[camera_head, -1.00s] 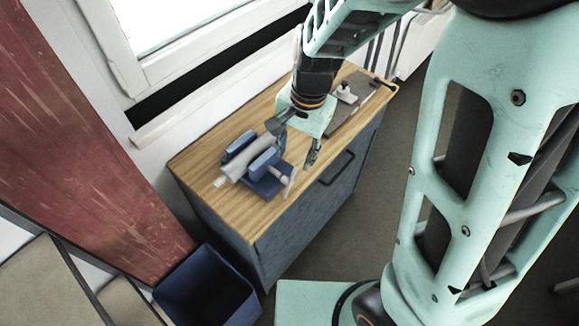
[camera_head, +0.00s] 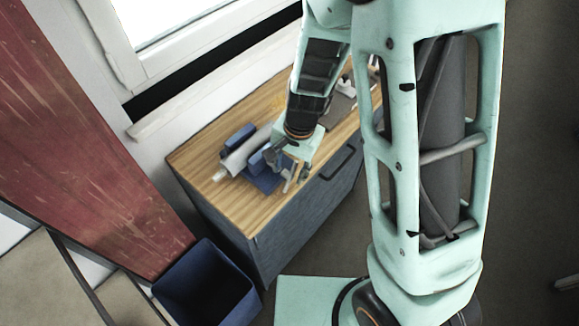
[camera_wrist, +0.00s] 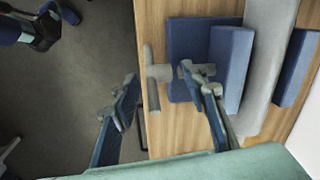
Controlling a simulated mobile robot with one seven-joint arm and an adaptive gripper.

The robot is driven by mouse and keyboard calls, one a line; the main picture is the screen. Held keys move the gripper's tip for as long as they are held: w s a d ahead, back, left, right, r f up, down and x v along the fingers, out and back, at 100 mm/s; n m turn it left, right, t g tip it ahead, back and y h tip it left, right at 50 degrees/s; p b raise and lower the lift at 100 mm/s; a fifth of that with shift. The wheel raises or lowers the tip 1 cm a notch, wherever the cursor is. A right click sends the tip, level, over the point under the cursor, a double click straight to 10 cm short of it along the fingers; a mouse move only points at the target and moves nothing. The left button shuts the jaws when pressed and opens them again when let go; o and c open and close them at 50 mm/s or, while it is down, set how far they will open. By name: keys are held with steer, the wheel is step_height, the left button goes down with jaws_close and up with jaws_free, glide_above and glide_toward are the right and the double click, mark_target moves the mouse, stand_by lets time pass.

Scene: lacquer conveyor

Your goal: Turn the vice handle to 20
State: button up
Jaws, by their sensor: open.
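A blue vice stands on the wooden cabinet top, with its blue base (camera_head: 262,183) nearest the cabinet edge. A long grey piece (camera_wrist: 272,62) lies between its two blue jaws (camera_wrist: 231,68). The vice handle (camera_wrist: 149,78) is a thin grey bar across the end of a short grey screw, near the cabinet's edge. My gripper (camera_wrist: 157,76) is open, with one finger on each side of the handle in the wrist view. I cannot tell whether either finger touches it. In the head view my gripper (camera_head: 297,172) hangs at the vice's handle end and partly covers it. No scale is readable.
The wooden top (camera_head: 215,201) is clear at its near left. A grey plate (camera_head: 338,108) with a small white part lies at the far end, partly behind my arm. A dark blue bin (camera_head: 205,285) stands on the floor before the cabinet, below the window wall.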

steer(key=shift+c, duration=0.6)
jaws_close()
steer(key=shift+w+f+b, duration=0.1)
steer(key=shift+b, duration=0.3)
steer(key=shift+w+d+f+g+y+b, duration=0.15)
steer(key=shift+g+y+b, duration=0.8)
steer(key=shift+b, duration=0.2)
steer(key=shift+w+d+f+g+y+b, duration=0.1)
steer(key=shift+g+y+b, duration=0.4)
steer(key=shift+g, duration=0.35)
steer(key=shift+g+y, duration=1.05)
steer(key=shift+g, duration=0.15)
